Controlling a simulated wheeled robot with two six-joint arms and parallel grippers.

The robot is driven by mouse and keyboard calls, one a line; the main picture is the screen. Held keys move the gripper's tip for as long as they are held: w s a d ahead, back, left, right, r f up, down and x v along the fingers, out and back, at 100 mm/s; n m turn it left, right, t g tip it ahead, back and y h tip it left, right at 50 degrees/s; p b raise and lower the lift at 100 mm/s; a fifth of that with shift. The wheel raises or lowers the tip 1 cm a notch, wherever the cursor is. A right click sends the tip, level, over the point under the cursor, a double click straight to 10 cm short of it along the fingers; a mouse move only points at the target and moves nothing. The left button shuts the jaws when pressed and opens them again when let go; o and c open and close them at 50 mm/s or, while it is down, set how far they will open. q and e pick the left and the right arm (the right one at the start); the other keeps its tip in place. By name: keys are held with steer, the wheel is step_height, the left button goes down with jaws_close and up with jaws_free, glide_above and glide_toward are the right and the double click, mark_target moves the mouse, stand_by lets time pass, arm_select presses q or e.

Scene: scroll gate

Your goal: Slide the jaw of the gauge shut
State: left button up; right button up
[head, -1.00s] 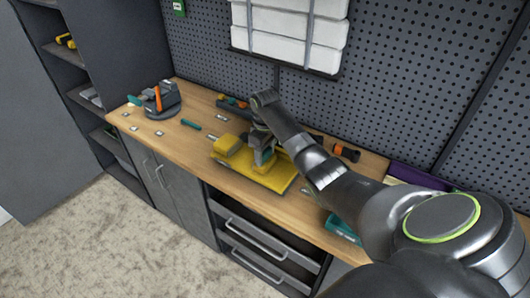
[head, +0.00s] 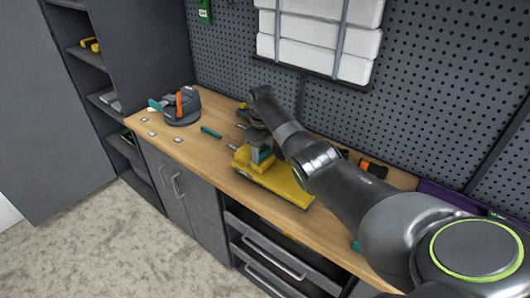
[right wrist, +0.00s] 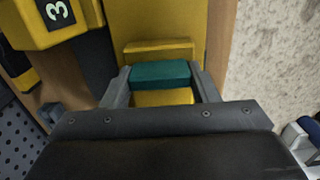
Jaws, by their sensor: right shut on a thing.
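The yellow gauge (head: 278,187) lies on the wooden workbench near its front edge. A raised yellow block (head: 241,155) stands at its left end. A yellow block marked 3 (right wrist: 55,18) shows at the upper left in the right wrist view. My right gripper (head: 263,152) is down at the gauge, just right of the raised block. In the right wrist view its fingers (right wrist: 161,82) are shut on a teal grip (right wrist: 160,73), with yellow surface in front of and behind it. The gripper hides part of the gauge. My left gripper is not in view.
A dark holder with an orange-handled tool (head: 182,106) stands at the bench's left end. A small teal tool (head: 211,132) lies between it and the gauge. An orange and black tool (head: 373,168) lies at the back.

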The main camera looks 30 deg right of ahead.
steer(key=shift+w+a+r, duration=0.15)
steer(key=shift+w, duration=0.05)
steer(key=shift+s, duration=0.1)
steer(key=o, duration=1.4)
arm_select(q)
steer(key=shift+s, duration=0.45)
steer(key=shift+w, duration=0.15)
